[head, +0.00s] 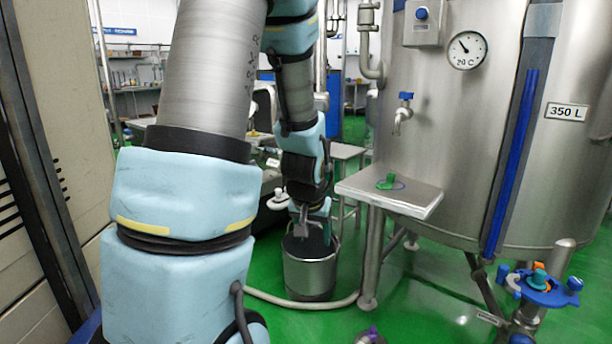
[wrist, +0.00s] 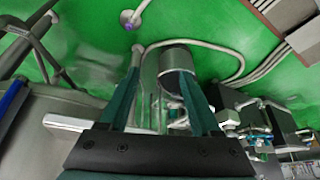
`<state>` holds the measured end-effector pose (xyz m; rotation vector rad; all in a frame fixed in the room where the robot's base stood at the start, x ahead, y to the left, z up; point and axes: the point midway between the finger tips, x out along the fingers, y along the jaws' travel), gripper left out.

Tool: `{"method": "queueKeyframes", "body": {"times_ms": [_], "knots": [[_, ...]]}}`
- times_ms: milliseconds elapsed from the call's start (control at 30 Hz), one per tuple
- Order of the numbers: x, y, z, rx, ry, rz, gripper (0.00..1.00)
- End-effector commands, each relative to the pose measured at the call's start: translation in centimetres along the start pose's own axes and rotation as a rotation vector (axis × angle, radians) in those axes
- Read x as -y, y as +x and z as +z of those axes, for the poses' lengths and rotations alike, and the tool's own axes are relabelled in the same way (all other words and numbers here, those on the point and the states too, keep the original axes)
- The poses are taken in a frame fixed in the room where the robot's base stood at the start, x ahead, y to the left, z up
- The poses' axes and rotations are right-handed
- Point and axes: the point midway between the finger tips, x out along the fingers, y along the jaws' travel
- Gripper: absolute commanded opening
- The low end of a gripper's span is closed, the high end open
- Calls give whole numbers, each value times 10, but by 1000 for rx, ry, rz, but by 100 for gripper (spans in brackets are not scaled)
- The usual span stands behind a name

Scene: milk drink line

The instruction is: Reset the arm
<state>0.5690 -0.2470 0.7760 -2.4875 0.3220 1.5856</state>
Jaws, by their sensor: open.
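My arm comes down through the left and middle of the head view. My gripper (head: 308,224) points down and overlaps the mouth of a metal bucket (head: 310,275) on the green floor. In the wrist view the two teal fingers of my gripper (wrist: 162,55) are spread apart with nothing held between them. The bucket (wrist: 176,60) shows beyond the fingertips there, seemingly a distance away. I cannot tell the exact height of the fingertips over its rim.
A large steel tank (head: 450,130) with a gauge and a blue-handled tap (head: 402,112) stands at the right. A metal shelf (head: 420,200) holding a green item (head: 387,182) juts out beside my gripper. A hose (head: 270,298) runs along the floor. A blue-topped valve fixture (head: 540,287) is at lower right.

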Motion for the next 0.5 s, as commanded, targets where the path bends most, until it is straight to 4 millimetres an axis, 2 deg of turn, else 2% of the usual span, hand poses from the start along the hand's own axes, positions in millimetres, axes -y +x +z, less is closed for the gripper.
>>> {"method": "queueKeyframes", "body": {"times_ms": [33, 133, 433, 500], "knots": [[14, -13, 13, 38, -35, -10, 65], [31, -33, 40, 116, -83, -20, 65], [54, -83, 108, 300, -191, -18, 65], [52, -99, 96, 297, -181, -17, 65]]}}
